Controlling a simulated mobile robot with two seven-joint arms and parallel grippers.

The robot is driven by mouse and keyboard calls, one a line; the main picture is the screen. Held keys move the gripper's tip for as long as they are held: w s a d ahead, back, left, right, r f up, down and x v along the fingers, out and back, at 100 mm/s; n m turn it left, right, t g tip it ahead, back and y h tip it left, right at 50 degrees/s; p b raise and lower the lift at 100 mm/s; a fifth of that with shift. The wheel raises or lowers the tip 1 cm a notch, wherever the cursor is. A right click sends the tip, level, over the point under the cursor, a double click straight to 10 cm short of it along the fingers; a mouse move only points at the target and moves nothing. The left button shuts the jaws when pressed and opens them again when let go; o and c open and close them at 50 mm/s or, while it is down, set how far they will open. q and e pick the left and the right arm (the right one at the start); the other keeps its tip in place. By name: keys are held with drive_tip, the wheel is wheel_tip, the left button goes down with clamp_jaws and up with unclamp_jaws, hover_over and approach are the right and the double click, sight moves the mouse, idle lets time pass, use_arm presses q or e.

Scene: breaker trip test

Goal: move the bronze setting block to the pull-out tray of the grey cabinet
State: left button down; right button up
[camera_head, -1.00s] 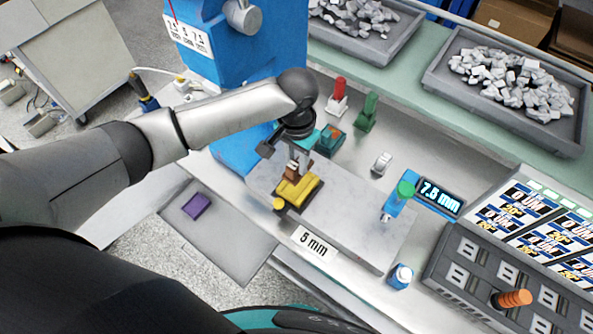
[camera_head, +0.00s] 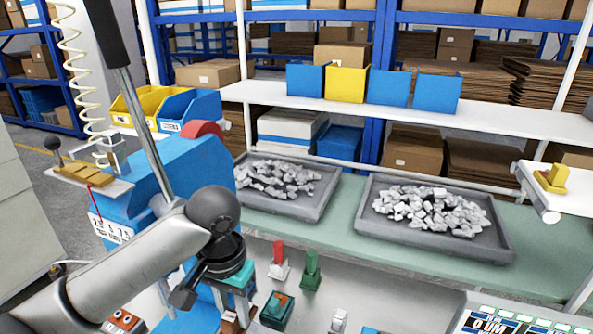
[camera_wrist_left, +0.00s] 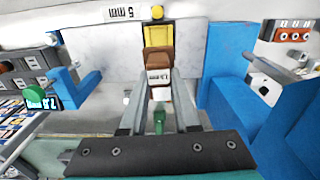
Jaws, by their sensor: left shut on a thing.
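The bronze setting block (camera_wrist_left: 159,59) is brown with a pale label and sits between the fingers of my left gripper (camera_wrist_left: 160,80) in the left wrist view. The gripper is shut on it. A yellow holder (camera_wrist_left: 157,35) on the grey plate (camera_wrist_left: 196,45) lies just beyond the block; I cannot tell whether they touch. A pale grey panel (camera_head: 20,205) at the far left may be a cabinet; no pull-out tray shows now. My right gripper is not in view.
The blue machine (camera_head: 135,185) with a long lever (camera_head: 142,130) stands beside my left arm. Red (camera_head: 279,258) and green (camera_head: 312,268) upright pieces stand near the gripper. Two grey trays of metal scraps (camera_head: 240,206) (camera_head: 365,228) line the back of the bench.

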use_arm(q)
drive_tip(key=s+a+f+n+b, duration=0.1)
drive_tip(key=s+a+f+b, duration=0.1)
drive_tip(key=f+b, duration=0.3)
drive_tip(key=s+a+f+n+b, duration=0.2)
drive_tip(key=f+b, duration=0.4)
drive_tip(key=b, duration=0.7)
drive_tip(key=shift+s+f+n, duration=0.25)
drive_tip(key=shift+s+n, duration=0.05)
drive_tip(key=shift+s, duration=0.45)
